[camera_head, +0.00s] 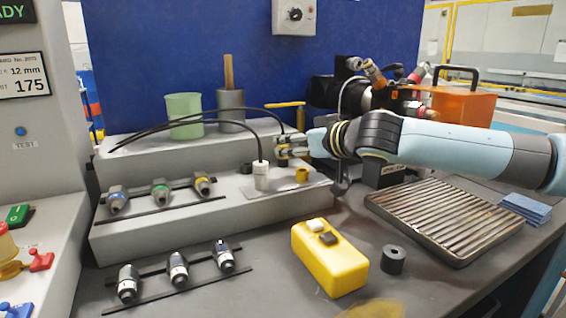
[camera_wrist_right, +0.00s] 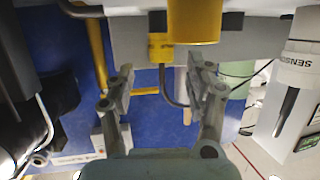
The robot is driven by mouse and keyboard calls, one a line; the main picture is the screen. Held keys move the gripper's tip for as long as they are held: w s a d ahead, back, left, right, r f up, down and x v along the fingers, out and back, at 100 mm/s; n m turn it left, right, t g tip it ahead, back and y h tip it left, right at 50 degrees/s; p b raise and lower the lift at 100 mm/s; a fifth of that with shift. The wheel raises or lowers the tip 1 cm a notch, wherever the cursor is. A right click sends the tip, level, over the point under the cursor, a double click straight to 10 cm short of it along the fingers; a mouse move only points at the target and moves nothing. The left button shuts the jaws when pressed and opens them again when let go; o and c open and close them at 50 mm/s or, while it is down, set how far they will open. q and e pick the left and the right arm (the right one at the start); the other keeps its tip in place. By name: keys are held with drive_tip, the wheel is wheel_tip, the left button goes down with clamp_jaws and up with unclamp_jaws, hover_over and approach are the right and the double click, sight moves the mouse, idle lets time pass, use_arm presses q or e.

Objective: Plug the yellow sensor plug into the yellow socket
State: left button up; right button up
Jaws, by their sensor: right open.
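My right gripper (camera_head: 290,149) is open at the back of the stepped grey bench. A yellow plug with a dark cable (camera_wrist_right: 160,45) shows between the open fingers in the wrist view (camera_wrist_right: 160,76), toward their tips; I cannot tell whether they touch it. In the head view, the fingers largely hide this plug. A yellow cylinder, probably the yellow socket (camera_head: 302,175), stands on the lower step, in front of the gripper; it looms large at the top of the wrist view (camera_wrist_right: 193,22). My left gripper is not in view.
A white sensor plug (camera_head: 261,177) with a black cable stands left of the yellow cylinder. A green cup (camera_head: 184,115) and a grey holder (camera_head: 231,110) stand behind. A yellow box (camera_head: 329,262), a black ring (camera_head: 393,260) and a ribbed tray (camera_head: 373,196) occupy the front table.

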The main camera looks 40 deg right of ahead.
sight(286, 146)
drive_tip(key=shift+b+x, duration=0.6)
drive_tip(key=shift+x, duration=0.95)
drive_tip(key=shift+a, duration=0.1)
clamp_jaws()
